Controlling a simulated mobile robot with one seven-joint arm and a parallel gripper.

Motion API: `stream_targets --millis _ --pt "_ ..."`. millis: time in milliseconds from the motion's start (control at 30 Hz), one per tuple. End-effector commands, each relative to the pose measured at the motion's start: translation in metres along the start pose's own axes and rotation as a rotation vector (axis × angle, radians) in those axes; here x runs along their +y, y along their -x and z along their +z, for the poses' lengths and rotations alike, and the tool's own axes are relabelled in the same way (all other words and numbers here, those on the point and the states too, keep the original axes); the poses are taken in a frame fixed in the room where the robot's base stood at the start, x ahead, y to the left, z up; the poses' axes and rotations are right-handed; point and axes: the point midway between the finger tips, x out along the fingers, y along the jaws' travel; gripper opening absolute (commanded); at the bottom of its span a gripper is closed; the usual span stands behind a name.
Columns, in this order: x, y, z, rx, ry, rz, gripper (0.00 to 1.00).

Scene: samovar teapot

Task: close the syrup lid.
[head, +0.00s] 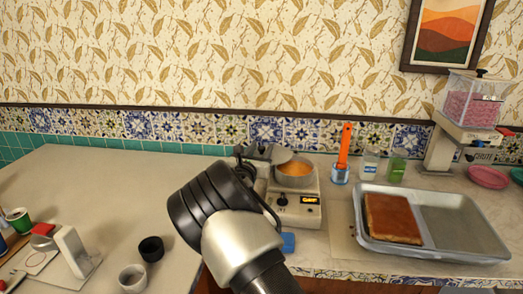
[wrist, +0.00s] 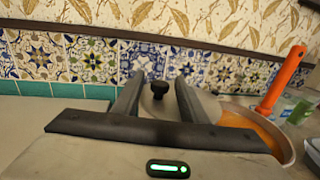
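The syrup pot (head: 295,174) is a small metal pan of orange syrup on a white warmer (head: 290,208). Its grey lid (head: 281,155) shows at the pot's back left, partly hidden by my gripper (head: 260,153); the syrup is uncovered. In the wrist view, the lid (wrist: 150,104) with its black knob (wrist: 160,87) shows between the two fingers of my gripper (wrist: 156,88). The fingers are apart, one on each side of the knob, with gaps visible. I cannot tell how near the fingertips are to it in depth. The orange syrup (wrist: 255,125) shows at the right.
An orange-handled utensil (head: 344,148) stands in a jar right of the pot, beside white and green jars (head: 397,167). A metal tray (head: 455,232) with a brown cake is at front right. A black cup (head: 151,248) stands left; the counter behind it is clear.

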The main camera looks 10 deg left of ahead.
Motion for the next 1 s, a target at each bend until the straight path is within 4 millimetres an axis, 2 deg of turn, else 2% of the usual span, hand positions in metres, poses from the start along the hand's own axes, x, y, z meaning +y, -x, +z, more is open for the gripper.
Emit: stream_targets --millis 100,367,600,1000 --pt "-0.0006 -0.0063 -0.0001 -0.001 0.0 0.0 0.39" --pt "-0.0003 -0.0071 0.0001 0.0 0.0 0.0 0.39" --pt "-0.0002 -0.0068 0.0 0.0 -0.001 0.0 0.0" --pt "-0.0047 -0.0099 -0.0009 0.0 -0.001 -0.001 0.0"
